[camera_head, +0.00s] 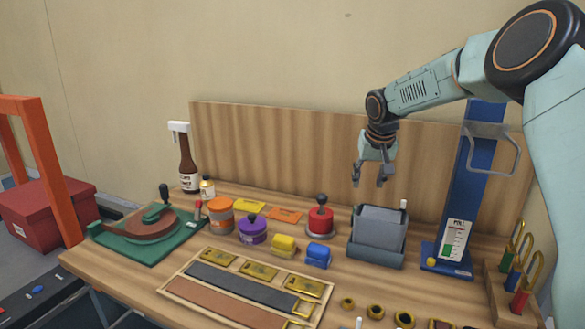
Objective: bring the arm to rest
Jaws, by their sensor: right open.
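My right arm comes in from the upper right of the head view. Its right gripper (370,183) hangs with the fingers pointing down in front of the wooden backboard (290,140). The gripper is open, and I see nothing between its fingers. It is above the workbench, apart from the things standing there. My left gripper does not show in this view.
Under and near the gripper stand a grey bin (378,238) and a red knobbed pot (320,222). A tall blue stand (472,175) rises to the right. A wooden tray (170,285) lies in front. An orange frame (52,170) and red box (28,218) are left.

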